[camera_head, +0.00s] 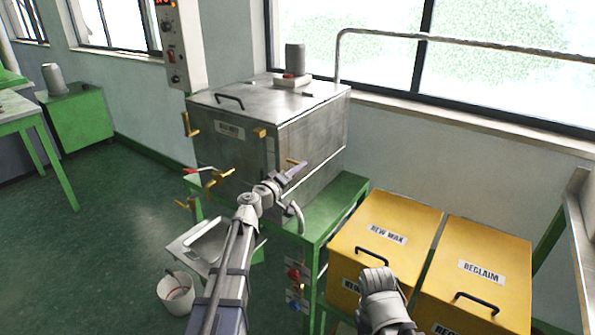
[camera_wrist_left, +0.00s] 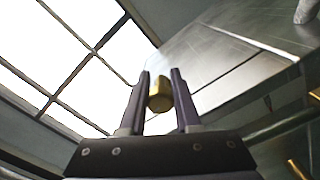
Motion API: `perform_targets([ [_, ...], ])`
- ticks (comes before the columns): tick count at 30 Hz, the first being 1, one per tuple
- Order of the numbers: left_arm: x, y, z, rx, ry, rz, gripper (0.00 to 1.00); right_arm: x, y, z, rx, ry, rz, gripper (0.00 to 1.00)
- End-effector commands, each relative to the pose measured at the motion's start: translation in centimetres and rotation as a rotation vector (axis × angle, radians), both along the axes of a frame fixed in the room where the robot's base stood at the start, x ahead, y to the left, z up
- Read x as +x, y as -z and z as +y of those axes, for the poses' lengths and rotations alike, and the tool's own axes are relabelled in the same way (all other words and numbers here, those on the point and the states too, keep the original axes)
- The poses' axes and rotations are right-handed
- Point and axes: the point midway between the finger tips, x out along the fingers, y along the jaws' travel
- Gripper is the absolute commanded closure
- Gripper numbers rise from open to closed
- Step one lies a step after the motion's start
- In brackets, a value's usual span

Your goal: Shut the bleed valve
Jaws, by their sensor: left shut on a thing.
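The steel wax tank (camera_head: 235,135) stands on a green bench and carries several brass valves and handles on its front and right side. My left gripper (camera_head: 296,170) is at the tank's right side, at a small brass handle (camera_head: 291,161) partly hidden behind the fingers. In the left wrist view, the fingers (camera_wrist_left: 160,92) are shut on a brass handle end (camera_wrist_left: 160,96). I cannot read a label that names it the bleed valve. My right arm's grey link (camera_head: 380,297) shows at the bottom, but its gripper is not visible.
Yellow bins marked as wax (camera_head: 385,225) and reclaim (camera_head: 478,262) stand right of the bench. A metal tray (camera_head: 203,240) and a white bucket (camera_head: 176,293) are below the tank's front. A control box (camera_head: 180,45) is at the back left. The green floor at left is clear.

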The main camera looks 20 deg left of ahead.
Motion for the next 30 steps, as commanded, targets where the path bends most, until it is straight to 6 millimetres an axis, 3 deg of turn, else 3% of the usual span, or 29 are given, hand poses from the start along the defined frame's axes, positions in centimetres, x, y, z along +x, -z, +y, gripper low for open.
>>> perform_targets([
  [30,-0.03,-0.17,0.01,-0.893,-0.001,0.324,1.0,0.0,-0.17,0.0,0.0,0.0,0.0,0.5],
])
